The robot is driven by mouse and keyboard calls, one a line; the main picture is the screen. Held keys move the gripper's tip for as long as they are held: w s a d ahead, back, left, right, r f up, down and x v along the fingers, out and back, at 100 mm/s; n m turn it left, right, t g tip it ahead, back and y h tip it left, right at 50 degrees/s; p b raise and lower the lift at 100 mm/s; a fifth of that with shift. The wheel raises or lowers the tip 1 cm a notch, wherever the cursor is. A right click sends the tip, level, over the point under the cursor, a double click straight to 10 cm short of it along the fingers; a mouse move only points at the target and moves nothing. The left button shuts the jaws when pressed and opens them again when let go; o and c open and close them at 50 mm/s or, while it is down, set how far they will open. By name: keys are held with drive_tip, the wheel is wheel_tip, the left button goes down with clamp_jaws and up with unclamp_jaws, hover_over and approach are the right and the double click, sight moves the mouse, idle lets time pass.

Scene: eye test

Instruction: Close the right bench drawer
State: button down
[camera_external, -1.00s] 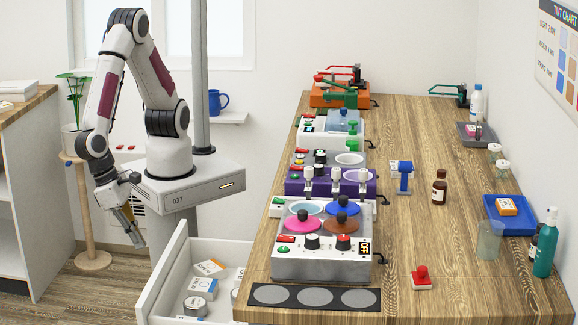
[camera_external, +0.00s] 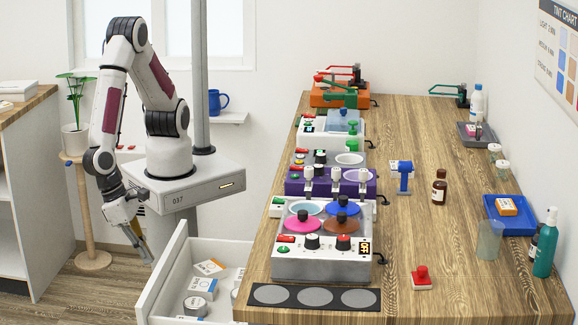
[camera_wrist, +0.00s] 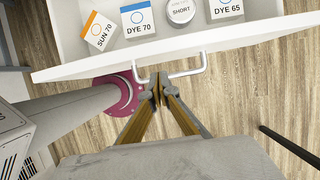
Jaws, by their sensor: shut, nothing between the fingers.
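The right bench drawer (camera_external: 164,272) is a white drawer standing open at the left side of the bench, with small boxes and tins inside. In the wrist view its white front (camera_wrist: 230,46) crosses the upper part, with a white bar handle (camera_wrist: 190,72) on it. My gripper (camera_external: 147,259) is shut and empty, pointing down just outside the drawer front. In the wrist view my gripper (camera_wrist: 157,86) has its fingertips at the handle and hides the handle's middle. I cannot tell whether they touch it.
The drawer holds an orange-edged box (camera_wrist: 99,31), a DYE 70 box (camera_wrist: 138,18) and a round tin (camera_wrist: 181,11). The wooden bench (camera_external: 440,285) carries several machines and bottles. A plant stand (camera_external: 92,258) is left of my arm. The floor before the drawer is mostly clear.

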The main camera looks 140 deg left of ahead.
drive_tip(key=shift+x, duration=2.8)
drive_tip(key=shift+w+a, duration=0.1)
drive_tip(key=w+a, duration=1.7)
drive_tip(key=shift+w+a, duration=0.25)
drive_tip(key=shift+w+a+r, duration=0.1)
drive_tip(key=shift+r, duration=0.2)
drive_tip(key=shift+v, duration=0.9)
drive_tip(key=v, duration=0.8)
drive_tip(key=shift+s+d+f, duration=0.2)
drive_tip(key=shift+s+d, duration=0.1)
